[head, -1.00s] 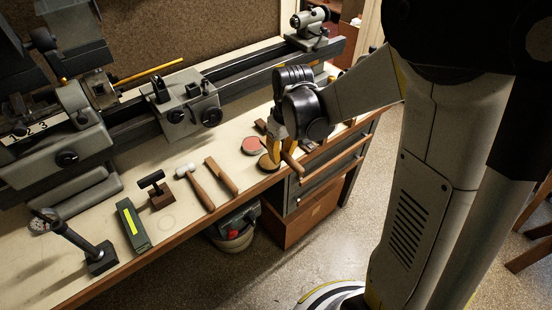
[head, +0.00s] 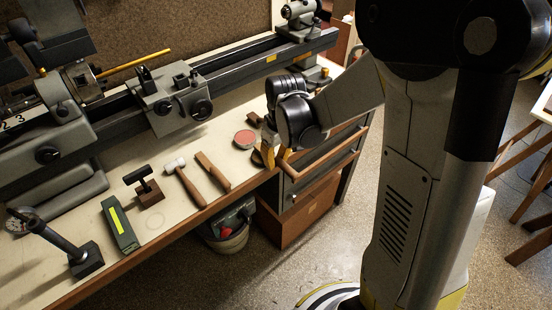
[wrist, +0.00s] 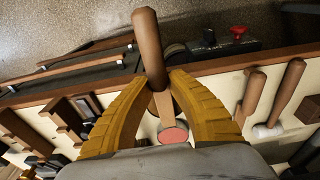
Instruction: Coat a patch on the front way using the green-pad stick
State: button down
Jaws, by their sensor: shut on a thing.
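My gripper (wrist: 160,88) has its yellow fingers closed around a wooden-handled stick (wrist: 149,45). The rounded handle points toward the bench's front edge in the wrist view, and a paler flat part runs between the fingertips. No green pad shows, so I cannot tell the pad's colour. In the head view my gripper (head: 271,155) is low over the bench's front edge, near a round tin with a red top (head: 245,139). That tin also shows in the wrist view (wrist: 172,133), just beyond the stick. The lathe bed's front way (head: 240,88) runs along behind, apart from the gripper.
Left of the gripper lie a flat wooden-handled tool (head: 213,172), a hammer (head: 187,183), a small dark stand (head: 146,187) and a green box (head: 120,223). The lathe carriage (head: 176,98) sits mid-bed. A bucket (head: 228,239) stands under the bench.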

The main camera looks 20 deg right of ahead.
aim_at(276, 158)
jog(key=shift+f+b, duration=0.5)
jog(key=shift+f, duration=0.05)
dwell(1.4)
dwell(0.6)
jog(key=shift+r+p, duration=2.65)
jog(key=shift+r, duration=0.85)
